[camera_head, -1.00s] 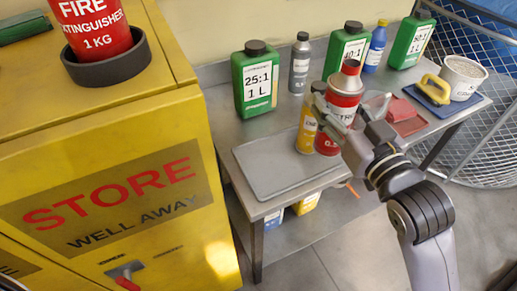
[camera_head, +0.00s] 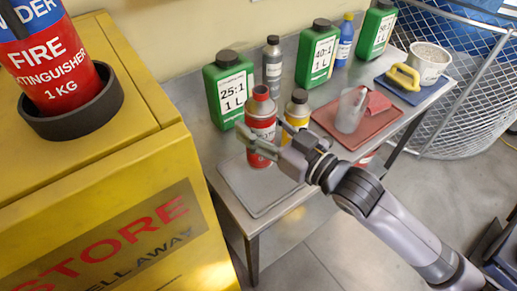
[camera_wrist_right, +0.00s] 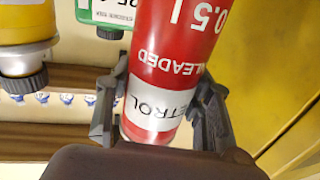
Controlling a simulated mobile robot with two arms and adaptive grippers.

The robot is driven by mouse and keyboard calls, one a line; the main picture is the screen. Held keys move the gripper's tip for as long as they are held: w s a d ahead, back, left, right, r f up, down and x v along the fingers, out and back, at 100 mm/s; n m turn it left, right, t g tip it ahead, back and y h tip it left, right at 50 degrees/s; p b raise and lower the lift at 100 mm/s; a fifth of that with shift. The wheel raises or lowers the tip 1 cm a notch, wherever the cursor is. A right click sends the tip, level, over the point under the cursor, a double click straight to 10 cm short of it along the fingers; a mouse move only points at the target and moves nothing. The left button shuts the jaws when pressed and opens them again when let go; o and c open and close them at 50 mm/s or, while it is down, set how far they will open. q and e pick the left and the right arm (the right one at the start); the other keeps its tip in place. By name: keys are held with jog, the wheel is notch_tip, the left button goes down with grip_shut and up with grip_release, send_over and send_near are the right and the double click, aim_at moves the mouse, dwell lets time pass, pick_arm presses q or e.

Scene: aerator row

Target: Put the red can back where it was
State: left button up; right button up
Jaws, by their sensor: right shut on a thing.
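The red can (camera_head: 261,122), a petrol can with a white label band, is upright over the grey mat (camera_head: 285,196) at the bench's left end. My right gripper (camera_head: 262,148) is shut around its lower part. I cannot tell whether its base touches the mat. The red can (camera_wrist_right: 172,60) also fills the middle of the right wrist view, between the two fingers (camera_wrist_right: 160,112). A yellow can (camera_head: 296,112) stands just right of the red can, partly hidden by my gripper. My left gripper is not in view.
Green bottles (camera_head: 229,88) and a grey bottle (camera_head: 272,62) stand behind. The yellow cabinet (camera_head: 105,150) stands close on the left.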

notch_tip(320, 180, down, 7)
jog(key=shift+r, duration=0.1)
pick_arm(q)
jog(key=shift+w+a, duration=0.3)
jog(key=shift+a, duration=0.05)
pick_arm(e)
jog(key=shift+f, duration=0.3)
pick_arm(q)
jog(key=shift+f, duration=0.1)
pick_arm(e)
jog(key=shift+f, duration=0.1)
jog(key=o, duration=1.2)
jog(key=shift+f, duration=0.1)
jog(key=shift+r, duration=0.3)
pick_arm(q)
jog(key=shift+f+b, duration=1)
jog(key=shift+b, duration=0.1)
pick_arm(e)
jog(key=shift+v, duration=6.05)
